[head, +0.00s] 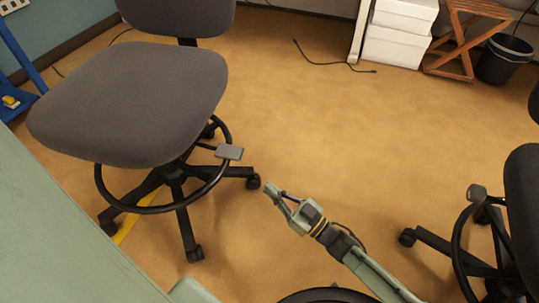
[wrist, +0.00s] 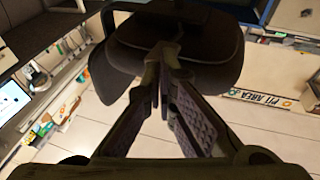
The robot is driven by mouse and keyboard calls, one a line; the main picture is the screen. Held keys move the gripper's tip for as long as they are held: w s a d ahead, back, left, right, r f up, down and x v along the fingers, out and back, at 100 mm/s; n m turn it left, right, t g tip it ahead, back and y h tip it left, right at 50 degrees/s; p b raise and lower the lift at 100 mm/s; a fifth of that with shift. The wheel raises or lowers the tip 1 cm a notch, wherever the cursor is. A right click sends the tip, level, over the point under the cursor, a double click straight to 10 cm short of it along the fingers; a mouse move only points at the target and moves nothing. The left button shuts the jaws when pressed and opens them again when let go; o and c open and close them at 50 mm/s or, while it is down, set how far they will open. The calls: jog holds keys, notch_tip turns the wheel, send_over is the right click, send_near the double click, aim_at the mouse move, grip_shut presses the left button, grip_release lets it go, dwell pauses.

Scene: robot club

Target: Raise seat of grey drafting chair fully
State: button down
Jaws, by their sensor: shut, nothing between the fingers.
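The grey drafting chair stands at left in the head view, with a wide grey seat (head: 130,100) and a backrest cut off at the top. A flat grey paddle (head: 229,152) sticks out to the right below the seat, above the black foot ring (head: 160,208). My gripper (head: 268,188) is shut and empty, low over the floor, right of and a little below the paddle in the picture, apart from it. In the wrist view my gripper's fingertips (wrist: 163,50) meet in front of a dark chair seat (wrist: 205,60) seen from below.
A black chair (head: 522,190) with a side knob (head: 476,192) stands at right. A green surface (head: 60,240) fills the lower left. White boxes (head: 400,30), a wooden stool (head: 455,45) and a black bin (head: 503,60) stand at the back. The middle floor is clear.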

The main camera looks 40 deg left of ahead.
aim_at(241, 157)
jog(key=p+x, duration=0.1)
jog(key=x, duration=1.2)
jog(key=shift+s+a+r, duration=0.1)
jog(key=shift+r, duration=0.1)
dwell(1.2)
jog(key=shift+r+p, duration=1.95)
jog(key=shift+p, duration=0.1)
jog(key=shift+r, duration=0.15)
jog(key=shift+r+p, duration=1.85)
jog(key=shift+p, duration=0.1)
jog(key=shift+r, duration=0.1)
jog(key=shift+r+p, duration=1.9)
jog(key=shift+r, duration=0.1)
